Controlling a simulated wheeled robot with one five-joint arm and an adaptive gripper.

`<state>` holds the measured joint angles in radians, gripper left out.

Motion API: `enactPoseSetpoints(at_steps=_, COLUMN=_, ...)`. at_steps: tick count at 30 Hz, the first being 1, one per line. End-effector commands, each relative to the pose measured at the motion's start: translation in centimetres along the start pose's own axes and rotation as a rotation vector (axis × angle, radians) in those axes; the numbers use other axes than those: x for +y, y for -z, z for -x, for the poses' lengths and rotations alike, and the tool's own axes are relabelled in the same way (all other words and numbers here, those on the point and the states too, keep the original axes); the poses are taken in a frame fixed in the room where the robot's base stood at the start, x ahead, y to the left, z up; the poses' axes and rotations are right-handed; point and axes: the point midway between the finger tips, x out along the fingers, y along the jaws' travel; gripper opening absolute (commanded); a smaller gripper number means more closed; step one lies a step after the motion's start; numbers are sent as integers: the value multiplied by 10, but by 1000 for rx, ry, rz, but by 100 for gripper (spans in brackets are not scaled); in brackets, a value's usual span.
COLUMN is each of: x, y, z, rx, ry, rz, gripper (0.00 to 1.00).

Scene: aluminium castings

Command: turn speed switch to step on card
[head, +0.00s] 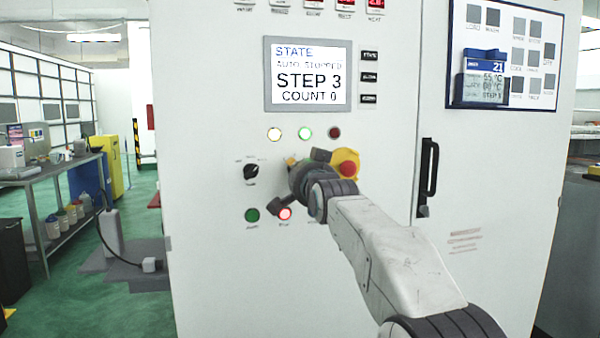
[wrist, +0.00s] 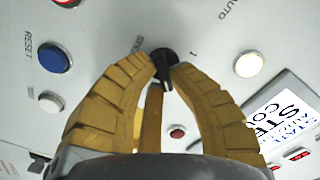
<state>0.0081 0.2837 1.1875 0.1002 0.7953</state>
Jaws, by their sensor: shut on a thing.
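A small black knob (wrist: 164,55) on the white cabinet front is between the yellow fingertips of my gripper (wrist: 162,72) in the wrist view. The fingers are shut on it. A numeral "1" is printed beside it; another label is partly readable. In the head view my gripper (head: 298,172) is at the panel and hides this knob. The card (head: 486,76), at upper right on a blue-framed board (head: 525,30), shows 21, temperature lines and a last line that seems to read STEP 3. The display (head: 308,75) reads STATE, AUTO STOPPED, STEP 3, COUNT 0.
Another black knob (head: 251,173) sits left of my gripper. A red emergency button (head: 348,169) on yellow is close on the right. Green (head: 252,215) and lit red (head: 285,213) buttons are below. A black door handle (head: 428,170) stands farther right. A blue RESET button (wrist: 54,57) is nearby.

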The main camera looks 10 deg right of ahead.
Motion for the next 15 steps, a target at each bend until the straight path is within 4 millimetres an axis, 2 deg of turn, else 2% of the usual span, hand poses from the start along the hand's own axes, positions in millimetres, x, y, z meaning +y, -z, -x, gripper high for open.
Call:
enactPoseSetpoints(at_steps=12, x=-2, y=0, z=0, rx=1, ry=3, rz=-6, gripper=0)
enactPoseSetpoints(at_steps=13, x=-2, y=0, z=0, rx=1, ry=4, rz=-6, gripper=19)
enactPoseSetpoints(at_steps=15, x=-2, y=0, z=0, rx=1, ry=3, rz=-6, gripper=25)
